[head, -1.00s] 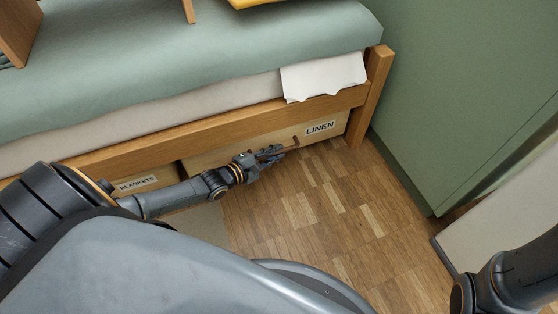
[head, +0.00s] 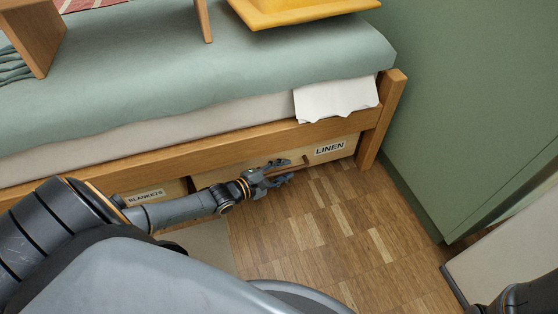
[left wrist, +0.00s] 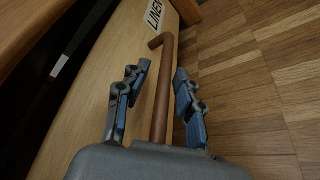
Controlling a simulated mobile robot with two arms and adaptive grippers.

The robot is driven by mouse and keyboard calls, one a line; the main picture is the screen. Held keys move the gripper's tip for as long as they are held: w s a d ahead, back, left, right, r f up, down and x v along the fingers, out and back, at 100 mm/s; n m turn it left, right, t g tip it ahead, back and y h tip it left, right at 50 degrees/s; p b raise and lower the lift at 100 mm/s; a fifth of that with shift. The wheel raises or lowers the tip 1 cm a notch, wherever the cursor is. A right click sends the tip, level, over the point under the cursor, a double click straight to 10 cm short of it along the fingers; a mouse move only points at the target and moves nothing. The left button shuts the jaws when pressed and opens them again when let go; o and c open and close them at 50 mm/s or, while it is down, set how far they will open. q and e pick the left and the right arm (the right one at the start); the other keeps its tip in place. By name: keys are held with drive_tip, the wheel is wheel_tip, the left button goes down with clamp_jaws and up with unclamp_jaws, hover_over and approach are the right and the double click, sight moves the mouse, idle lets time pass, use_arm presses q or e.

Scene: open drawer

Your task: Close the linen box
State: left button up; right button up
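The linen box (head: 345,151) is a pale wooden drawer under the bed, with a LINEN label on its front. Its front also shows in the left wrist view (left wrist: 85,105), with a dark gap between it and the bed rail. Its brown bar handle (left wrist: 162,90) runs between my left gripper's fingers. My left gripper (head: 283,171) is at the box front, low over the floor. In the left wrist view its fingers (left wrist: 158,98) stand apart on both sides of the handle, with gaps visible. My right gripper is out of view.
A blankets box (head: 145,196) sits left of the linen box, partly behind my left arm. The bed's wooden leg (head: 382,120) stands just right of the linen box. A green cabinet (head: 470,120) and a pale panel (head: 510,245) are at right. The parquet floor (head: 335,225) in front is clear.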

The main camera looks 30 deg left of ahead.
use_arm(q)
drive_tip(key=v, duration=1.2)
